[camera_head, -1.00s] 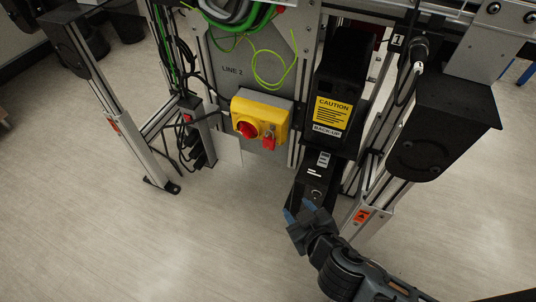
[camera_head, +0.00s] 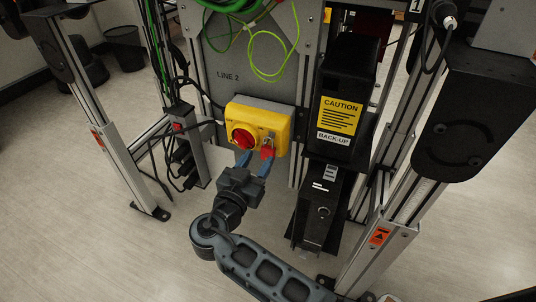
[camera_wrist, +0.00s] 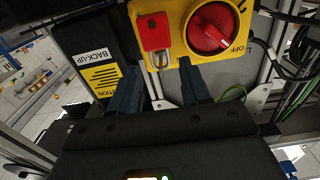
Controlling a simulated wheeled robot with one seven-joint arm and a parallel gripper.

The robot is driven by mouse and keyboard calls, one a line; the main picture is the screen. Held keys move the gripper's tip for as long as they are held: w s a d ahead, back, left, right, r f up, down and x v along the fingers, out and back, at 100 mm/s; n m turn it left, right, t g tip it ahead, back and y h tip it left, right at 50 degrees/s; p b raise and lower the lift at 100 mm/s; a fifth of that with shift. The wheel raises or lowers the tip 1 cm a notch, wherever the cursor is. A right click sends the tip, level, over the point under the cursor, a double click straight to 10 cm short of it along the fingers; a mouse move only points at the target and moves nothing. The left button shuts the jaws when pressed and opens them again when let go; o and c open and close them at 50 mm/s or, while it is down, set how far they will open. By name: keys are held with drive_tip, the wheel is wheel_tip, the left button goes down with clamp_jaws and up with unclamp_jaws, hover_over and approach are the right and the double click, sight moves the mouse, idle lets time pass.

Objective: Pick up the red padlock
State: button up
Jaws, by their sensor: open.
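The red padlock (camera_head: 267,152) hangs by its metal shackle at the lower right of the yellow switch box (camera_head: 282,121). In the wrist view, which looks upside down, the padlock (camera_wrist: 154,32) is at the top centre, beyond the fingertips, with its shackle toward my gripper. My gripper (camera_head: 256,161) is open and empty, with blue fingers pointing up at the box. In the head view the right fingertip overlaps the padlock's lower edge; whether they touch is unclear. In the wrist view the fingers (camera_wrist: 159,68) stand apart, with the shackle between their directions.
A red rotary knob (camera_head: 243,137) sits left of the padlock. A black back-up unit (camera_head: 345,80) stands close on the right, with another black box (camera_head: 318,212) below it. Cables and a grey plug strip (camera_head: 187,150) are left. Metal legs flank the space; the floor is open.

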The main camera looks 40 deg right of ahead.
sight(267, 150)
drive_tip(key=x, duration=0.2)
drive_tip(key=f+b+x, duration=0.1)
drive_tip(key=x, duration=0.1)
drive_tip(key=shift+d, duration=0.2)
drive_tip(key=shift+w+d, duration=0.2)
drive_tip(key=shift+d, duration=0.15)
drive_tip(key=c, duration=0.7)
